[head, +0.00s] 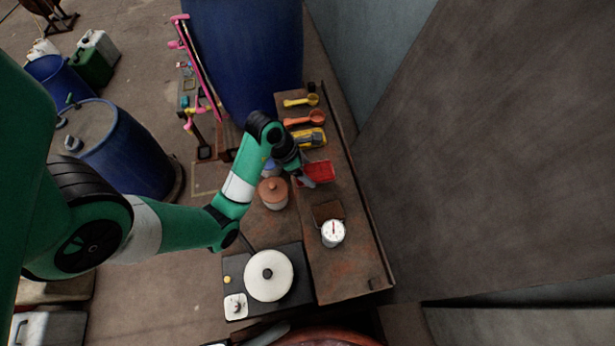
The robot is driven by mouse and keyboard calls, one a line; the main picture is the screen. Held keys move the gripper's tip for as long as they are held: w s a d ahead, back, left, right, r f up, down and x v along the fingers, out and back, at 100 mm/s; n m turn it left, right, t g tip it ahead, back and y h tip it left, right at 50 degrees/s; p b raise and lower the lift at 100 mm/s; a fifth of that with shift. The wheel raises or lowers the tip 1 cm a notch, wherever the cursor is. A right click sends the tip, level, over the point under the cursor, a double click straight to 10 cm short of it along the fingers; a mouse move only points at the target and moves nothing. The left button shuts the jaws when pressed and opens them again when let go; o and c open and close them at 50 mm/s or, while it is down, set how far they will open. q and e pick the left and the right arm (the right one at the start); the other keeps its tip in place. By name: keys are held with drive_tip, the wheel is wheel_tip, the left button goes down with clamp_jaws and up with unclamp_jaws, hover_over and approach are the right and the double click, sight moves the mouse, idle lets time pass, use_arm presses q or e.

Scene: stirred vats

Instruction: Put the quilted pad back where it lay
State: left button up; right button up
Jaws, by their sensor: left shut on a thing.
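A red, flat, roughly square thing with a patterned surface, which looks like the quilted pad (319,172), shows over the narrow brown bench. My left gripper (304,180) is at its left edge, shut on it as far as I can see. My arm's wrist and the small size hide part of the grip. I cannot tell whether the pad touches the bench top or is held just above it. My right gripper is not in view.
The bench (345,275) also bears a yellow tool (311,138), an orange scoop (305,118), a yellow scoop (301,101) and a white dial (333,233). A lidded brown pot (273,193) and a hotplate with a white round top (269,275) stand left. A blue vat (245,50) rises behind.

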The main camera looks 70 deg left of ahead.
use_arm(q)
drive_tip(key=shift+f, duration=1.55)
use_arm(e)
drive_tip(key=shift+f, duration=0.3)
use_arm(q)
drive_tip(key=shift+f, duration=0.15)
drive_tip(key=o, duration=0.9)
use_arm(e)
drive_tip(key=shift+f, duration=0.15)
